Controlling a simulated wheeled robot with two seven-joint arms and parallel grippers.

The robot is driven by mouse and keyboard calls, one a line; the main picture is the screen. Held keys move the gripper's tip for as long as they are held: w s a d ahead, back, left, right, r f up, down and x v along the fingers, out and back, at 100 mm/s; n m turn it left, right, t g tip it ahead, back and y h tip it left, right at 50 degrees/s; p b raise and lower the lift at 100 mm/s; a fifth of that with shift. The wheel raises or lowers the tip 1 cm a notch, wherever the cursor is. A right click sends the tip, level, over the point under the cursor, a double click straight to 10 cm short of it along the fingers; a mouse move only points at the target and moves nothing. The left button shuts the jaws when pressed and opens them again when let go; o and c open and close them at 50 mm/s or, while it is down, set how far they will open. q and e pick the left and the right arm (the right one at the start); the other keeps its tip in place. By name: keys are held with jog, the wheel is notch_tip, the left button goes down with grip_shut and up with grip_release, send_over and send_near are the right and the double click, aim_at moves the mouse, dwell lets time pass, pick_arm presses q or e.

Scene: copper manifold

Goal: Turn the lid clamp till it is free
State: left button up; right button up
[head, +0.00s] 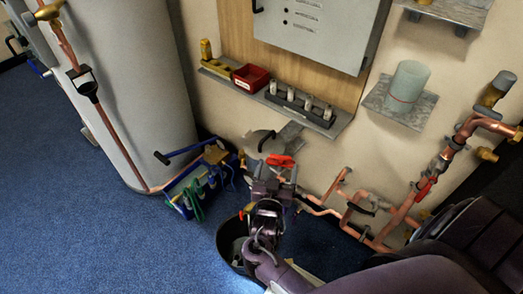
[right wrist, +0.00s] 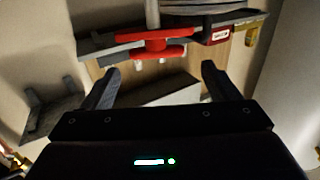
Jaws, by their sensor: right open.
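The lid clamp, a red knob-like handle (head: 280,160), shows in the head view just beyond my right gripper (head: 275,175). In the right wrist view the red clamp (right wrist: 155,46) lies ahead of my right gripper (right wrist: 159,75), between the lines of its two fingers. The fingers are spread and empty, apart from the clamp. A grey rounded piece, perhaps the lid (head: 260,140), sits behind the clamp in the head view. My right gripper and arm hide what is below the clamp. My left gripper is not in view.
A wall shelf (head: 335,127) above holds a red bin (head: 251,77) and a dark rack (head: 300,107). Copper pipes (head: 385,233) run low on the right. A black tub (head: 231,245) stands beneath my right arm. Blue floor (head: 90,230) is clear at left.

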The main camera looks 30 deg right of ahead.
aim_at(281, 157)
jog(key=x, duration=0.7)
jog(key=shift+w+d, duration=0.15)
jog(key=shift+d, duration=0.25)
jog(key=c, duration=1)
